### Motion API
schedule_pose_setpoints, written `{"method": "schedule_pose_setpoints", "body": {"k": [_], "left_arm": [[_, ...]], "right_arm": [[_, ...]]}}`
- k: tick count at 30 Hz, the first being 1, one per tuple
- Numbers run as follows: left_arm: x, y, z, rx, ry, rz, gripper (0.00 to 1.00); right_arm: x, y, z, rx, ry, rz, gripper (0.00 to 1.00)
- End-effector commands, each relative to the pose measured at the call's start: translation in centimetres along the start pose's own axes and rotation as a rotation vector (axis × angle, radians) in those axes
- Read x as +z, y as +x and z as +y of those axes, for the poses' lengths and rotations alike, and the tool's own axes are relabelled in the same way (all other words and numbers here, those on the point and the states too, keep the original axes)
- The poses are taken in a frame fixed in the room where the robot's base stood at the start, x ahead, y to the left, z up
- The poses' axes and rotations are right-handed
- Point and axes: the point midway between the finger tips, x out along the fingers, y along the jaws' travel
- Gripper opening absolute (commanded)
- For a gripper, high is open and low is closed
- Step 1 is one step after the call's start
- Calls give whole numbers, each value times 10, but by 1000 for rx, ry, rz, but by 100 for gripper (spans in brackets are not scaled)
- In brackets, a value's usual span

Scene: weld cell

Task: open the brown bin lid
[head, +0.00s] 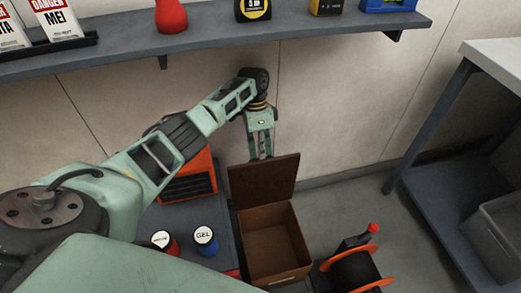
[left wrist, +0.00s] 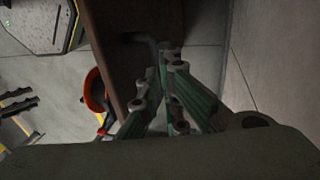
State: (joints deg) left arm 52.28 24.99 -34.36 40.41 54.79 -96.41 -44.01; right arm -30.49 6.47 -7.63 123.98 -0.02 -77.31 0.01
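The brown bin (head: 273,238) stands on the floor, its inside visible. Its lid (head: 263,180) is raised and stands nearly upright at the bin's back edge. In the left wrist view the lid (left wrist: 130,70) is a brown panel seen edge-on, with a dark bent handle (left wrist: 142,39) sticking out from it. My left gripper (head: 260,156) points down at the lid's top edge, on the wall side. In the left wrist view its green fingers (left wrist: 164,58) converge and appear shut on the handle; the exact contact is partly hidden. My right gripper is not in view.
An orange cabinet (head: 190,180) and two jars, red (head: 163,241) and blue (head: 205,240), are left of the bin. An orange-rimmed reel (head: 355,270) stands close at its right. A shelf (head: 210,38) runs above. Clear floor lies right, before a workbench (head: 440,120).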

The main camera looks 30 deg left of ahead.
Motion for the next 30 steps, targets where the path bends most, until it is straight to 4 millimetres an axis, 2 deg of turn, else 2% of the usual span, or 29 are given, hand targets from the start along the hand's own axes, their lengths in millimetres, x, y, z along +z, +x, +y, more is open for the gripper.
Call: {"method": "schedule_pose_setpoints", "body": {"k": [1, 8, 20, 25, 30], "left_arm": [[3, 33, 8, 28, -6, -17, 9], [3, 32, 8, 26, -4, -18, 28], [4, 30, 7, 21, -4, -21, 28], [4, 19, 7, 18, -4, -19, 28], [3, -12, 7, 17, -2, -17, 28]], "right_arm": [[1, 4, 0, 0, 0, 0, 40], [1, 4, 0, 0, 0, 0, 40], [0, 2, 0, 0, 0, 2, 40], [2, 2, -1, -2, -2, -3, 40], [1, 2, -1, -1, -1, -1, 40]]}}
